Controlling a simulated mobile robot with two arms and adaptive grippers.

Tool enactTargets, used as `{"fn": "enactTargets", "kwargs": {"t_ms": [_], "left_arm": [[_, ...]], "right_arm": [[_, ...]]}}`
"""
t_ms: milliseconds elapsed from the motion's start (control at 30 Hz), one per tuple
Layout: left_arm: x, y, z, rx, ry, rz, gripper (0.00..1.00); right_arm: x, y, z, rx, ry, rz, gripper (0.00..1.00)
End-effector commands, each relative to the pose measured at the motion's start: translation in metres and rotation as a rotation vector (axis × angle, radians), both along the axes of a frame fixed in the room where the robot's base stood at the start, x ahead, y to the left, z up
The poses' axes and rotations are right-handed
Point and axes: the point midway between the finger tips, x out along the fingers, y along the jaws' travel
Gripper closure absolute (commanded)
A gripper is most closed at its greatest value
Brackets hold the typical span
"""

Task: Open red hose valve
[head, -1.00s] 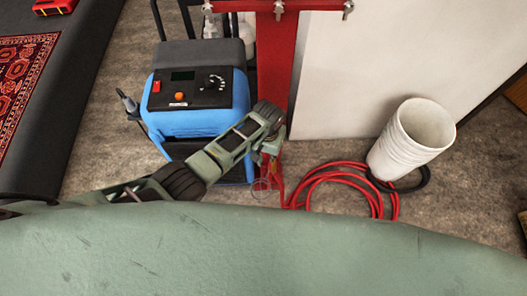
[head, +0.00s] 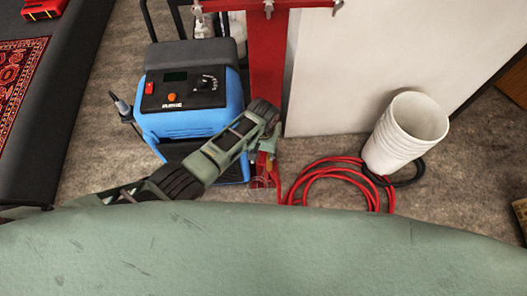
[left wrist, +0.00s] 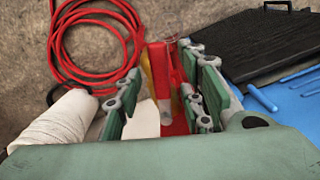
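My left gripper (head: 263,165) is low in front of the red post (head: 272,70), beside the blue machine; its fingers are small and partly hidden in the head view. In the left wrist view the gripper (left wrist: 160,80) is open, with green-padded fingers apart. Between them show a red upright part (left wrist: 160,70) with a grey tip and a yellow strip on its left; I cannot tell whether a finger touches it. This may be the red hose valve, but its body and handle are not clear. The red hose (head: 325,177) lies coiled to the right. My right gripper is not in view.
The blue machine (head: 190,118) stands close left of my left arm. White stacked buckets (head: 395,140) stand right of the hose, by a white panel (head: 370,65). Metal taps (head: 269,9) sit on the post's top bar. A dark platform with a patterned rug (head: 18,85) is at left.

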Motion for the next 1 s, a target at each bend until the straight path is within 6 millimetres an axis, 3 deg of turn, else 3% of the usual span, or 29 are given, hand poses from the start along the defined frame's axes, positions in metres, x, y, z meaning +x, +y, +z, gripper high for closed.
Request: {"fn": "enactTargets", "kwargs": {"t_ms": [167,333,800,1000], "left_arm": [[0.000,0.000,0.000,0.000,0.001,0.000,0.64],[0.000,0.000,0.013,-0.001,-0.001,-0.001,0.64],[0.000,0.000,0.102,0.000,-0.002,0.000,0.64],[0.000,0.000,0.118,0.000,0.000,0.001,0.64]], "right_arm": [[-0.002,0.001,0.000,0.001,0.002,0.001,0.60],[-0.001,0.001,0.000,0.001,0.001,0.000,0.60],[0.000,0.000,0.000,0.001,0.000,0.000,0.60],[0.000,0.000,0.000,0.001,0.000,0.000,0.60]]}}
